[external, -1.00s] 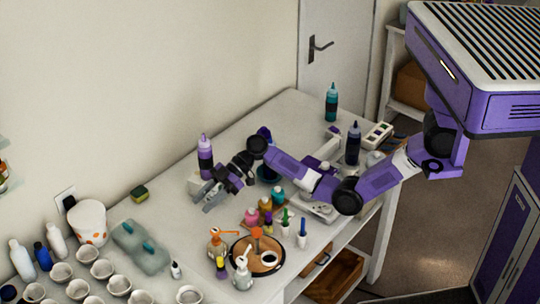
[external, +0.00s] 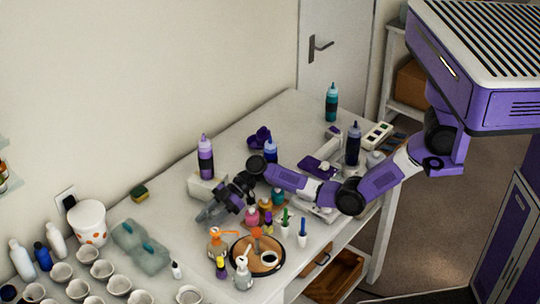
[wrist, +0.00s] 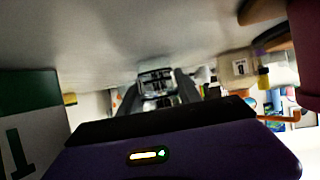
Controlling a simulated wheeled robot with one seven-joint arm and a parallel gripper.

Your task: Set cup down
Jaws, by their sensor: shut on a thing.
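My gripper (external: 207,215) is low over the middle of the table in the external view, pointing left. In the wrist view my gripper (wrist: 157,92) has its two dark fingers closed on a small, clear-looking cup (wrist: 157,79). In the external view I cannot make the cup out apart from the grey fingers. The grey-white table surface (wrist: 190,45) appears along the top of the wrist view, close to the cup. I cannot tell whether the cup touches it.
A purple bottle (external: 205,157) and a white block (external: 203,187) stand behind my gripper. Small coloured bottles, including a pink one (external: 251,216), are close on its right. A round brown tray (external: 240,250) is in front. Several white cups (external: 102,269) stand at front left.

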